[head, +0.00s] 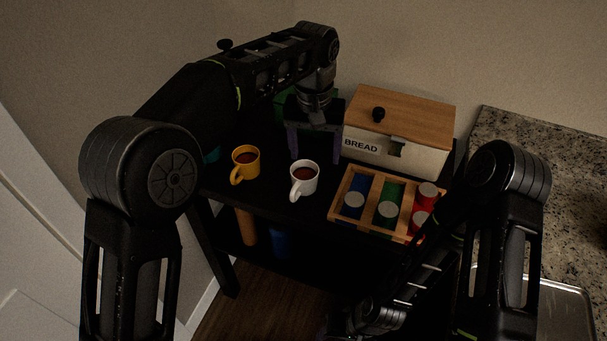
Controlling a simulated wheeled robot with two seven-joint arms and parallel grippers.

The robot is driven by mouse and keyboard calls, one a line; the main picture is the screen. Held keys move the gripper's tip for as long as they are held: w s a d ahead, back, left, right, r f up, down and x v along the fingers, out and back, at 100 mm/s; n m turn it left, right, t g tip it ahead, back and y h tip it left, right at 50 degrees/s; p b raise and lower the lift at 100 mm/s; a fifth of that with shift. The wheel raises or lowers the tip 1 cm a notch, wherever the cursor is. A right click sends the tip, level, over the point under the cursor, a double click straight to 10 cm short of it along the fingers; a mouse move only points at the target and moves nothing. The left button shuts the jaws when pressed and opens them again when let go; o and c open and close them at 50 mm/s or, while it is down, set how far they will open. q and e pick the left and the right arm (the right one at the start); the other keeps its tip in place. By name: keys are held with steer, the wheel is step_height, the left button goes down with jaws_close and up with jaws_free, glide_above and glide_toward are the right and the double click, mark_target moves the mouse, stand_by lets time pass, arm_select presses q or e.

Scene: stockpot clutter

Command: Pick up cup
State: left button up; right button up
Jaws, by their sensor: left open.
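A yellow cup (246,165) with dark liquid stands upright on the black table at the left, its handle toward the front left. A white cup (304,180) with dark liquid stands upright to its right, handle at its left side. My left gripper (313,155) points down behind the white cup, its fingers spread apart. It is open and nothing shows between the fingers. It appears apart from both cups. My right arm comes in from the lower right; its gripper (358,325) is low at the bottom edge, dark and partly hidden.
A white bread box (424,162) with a wooden lid stands at the back right, close to my left gripper. A wooden divided tray (337,205) with several colored capsules or jars sits in front of it. A granite counter (540,160) is at the right. A green object (284,110) is behind my left arm.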

mark_target(301, 184)
arm_select(q)
steer(key=n, duration=0.1)
steer(key=d+n, duration=0.1)
steer(key=shift+s+n+y, duration=0.1)
steer(key=shift+n+y, duration=0.2)
steer(key=shift+a+f+n, duration=0.1)
steer(key=shift+f+n, duration=0.1)
steer(key=shift+n, duration=1)
steer(key=n, duration=0.3)
steer(key=a+n, duration=0.1)
steer(key=n, duration=0.3)
steer(key=a+n+y, duration=0.1)
steer(key=n, duration=0.3)
steer(key=shift+w+r, duration=0.1)
steer(key=shift+w, duration=0.3)
step_height(301, 184, down, 3)
steer(key=shift+w+a+r+b, duration=0.1)
steer(key=shift+a+r+b, duration=0.05)
steer(key=shift+b, duration=1.05)
steer(key=shift+r, duration=0.1)
